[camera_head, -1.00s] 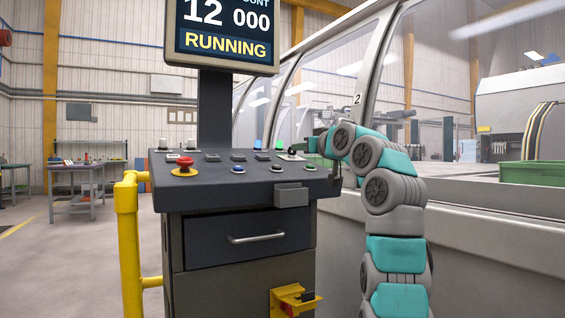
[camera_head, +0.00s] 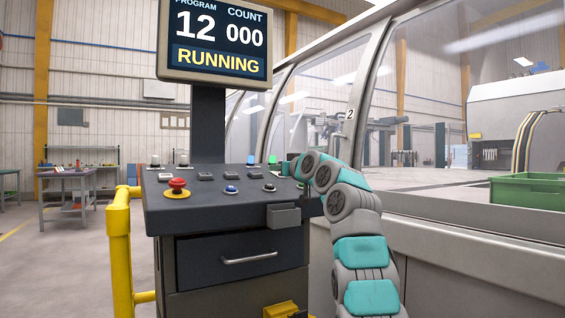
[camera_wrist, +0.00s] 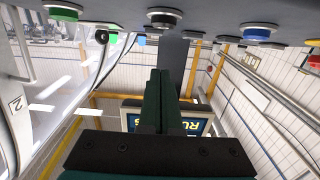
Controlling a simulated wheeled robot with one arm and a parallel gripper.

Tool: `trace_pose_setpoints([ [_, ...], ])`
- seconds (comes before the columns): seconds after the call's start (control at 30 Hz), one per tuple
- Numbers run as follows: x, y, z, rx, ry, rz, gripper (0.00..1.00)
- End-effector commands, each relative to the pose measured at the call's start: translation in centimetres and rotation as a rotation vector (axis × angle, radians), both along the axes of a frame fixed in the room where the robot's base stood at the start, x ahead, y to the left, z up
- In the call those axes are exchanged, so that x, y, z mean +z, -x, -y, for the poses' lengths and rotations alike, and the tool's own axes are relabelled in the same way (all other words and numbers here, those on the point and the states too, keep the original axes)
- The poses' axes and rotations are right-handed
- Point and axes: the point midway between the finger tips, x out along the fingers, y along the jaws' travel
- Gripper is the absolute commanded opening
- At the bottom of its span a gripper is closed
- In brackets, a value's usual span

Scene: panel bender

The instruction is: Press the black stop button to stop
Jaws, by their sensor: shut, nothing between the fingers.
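The black stop button (camera_head: 269,186) sits near the front right of the sloping control panel (camera_head: 215,208), right of a blue button (camera_head: 231,189). In the wrist view, which is upside down, the black button (camera_wrist: 163,18) is at the top middle, beyond the fingertips. The blue button (camera_wrist: 258,32) is to its right and a green button (camera_wrist: 62,12) to its left. My gripper (camera_head: 289,168) is over the panel's right end, small and partly hidden by my arm. Its dark fingers (camera_wrist: 160,73) are together and empty, apart from the black button. The screen (camera_head: 217,40) reads RUNNING.
A red mushroom button (camera_head: 177,186) stands on the panel's left. A grey box (camera_head: 284,215) juts from the panel's front edge. A yellow rail (camera_head: 120,240) stands left of the console. The machine's glazed wall (camera_head: 350,110) is close on the right, with a green crate (camera_head: 525,190) beyond.

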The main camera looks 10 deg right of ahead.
Motion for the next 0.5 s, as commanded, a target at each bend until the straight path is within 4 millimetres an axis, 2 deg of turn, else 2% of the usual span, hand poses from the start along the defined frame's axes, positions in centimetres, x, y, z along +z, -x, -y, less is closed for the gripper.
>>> trace_pose_setpoints([
  [0.13, 0.3, -1.3, -0.4, -0.001, -0.003, -0.002, 0.0],
  [0.2, -0.7, -1.4, -0.3, -0.002, 0.0, 0.001, 0.0],
  [0.5, -2.6, -1.8, -0.4, -0.002, 0.0, 0.0, 0.0],
])
